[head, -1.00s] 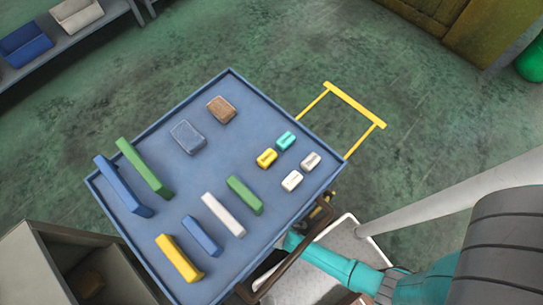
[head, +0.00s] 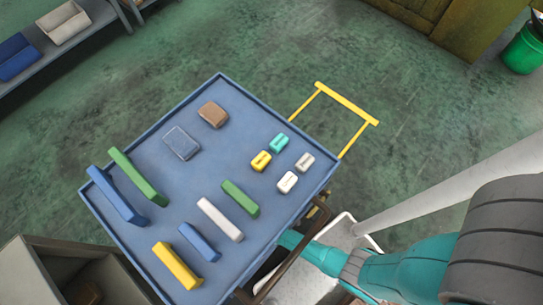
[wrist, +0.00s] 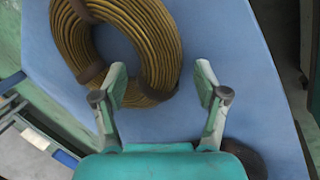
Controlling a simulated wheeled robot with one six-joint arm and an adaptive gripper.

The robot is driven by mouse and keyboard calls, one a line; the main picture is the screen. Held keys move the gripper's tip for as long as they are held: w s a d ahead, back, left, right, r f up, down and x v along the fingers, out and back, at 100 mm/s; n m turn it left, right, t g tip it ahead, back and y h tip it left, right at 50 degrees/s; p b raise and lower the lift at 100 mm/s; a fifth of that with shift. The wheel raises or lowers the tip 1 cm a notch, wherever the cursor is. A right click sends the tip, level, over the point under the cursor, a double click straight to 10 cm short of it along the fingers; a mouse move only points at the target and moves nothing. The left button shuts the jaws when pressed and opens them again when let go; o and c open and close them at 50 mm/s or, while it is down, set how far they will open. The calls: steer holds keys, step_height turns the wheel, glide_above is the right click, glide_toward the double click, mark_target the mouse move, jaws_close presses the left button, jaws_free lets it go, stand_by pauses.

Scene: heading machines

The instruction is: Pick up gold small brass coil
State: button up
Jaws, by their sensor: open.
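A gold-brown wire coil (wrist: 165,42) with dark bands around it lies on a flat blue surface (wrist: 240,50) in the wrist view. Its top is cut off by the frame edge. My gripper (wrist: 160,84) is open and empty, with its two fingers apart at the near side of the coil. The left finger overlaps the coil's lower rim in the picture; I cannot tell whether it touches. The right finger stands over bare blue surface to the right of the coil. In the head view I cannot make out the coil, and my gripper is hidden.
A blue trolley (head: 150,235) carries several coloured blocks and has a yellow handle (head: 347,103). A grey cabinet (head: 60,262) stands at lower left, a shelf (head: 75,43) at upper left, and a green bin (head: 522,52) at upper right. The floor behind the trolley is clear.

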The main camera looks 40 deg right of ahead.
steer(key=shift+x, duration=0.85)
jaws_close()
steer(key=shift+r, duration=0.15)
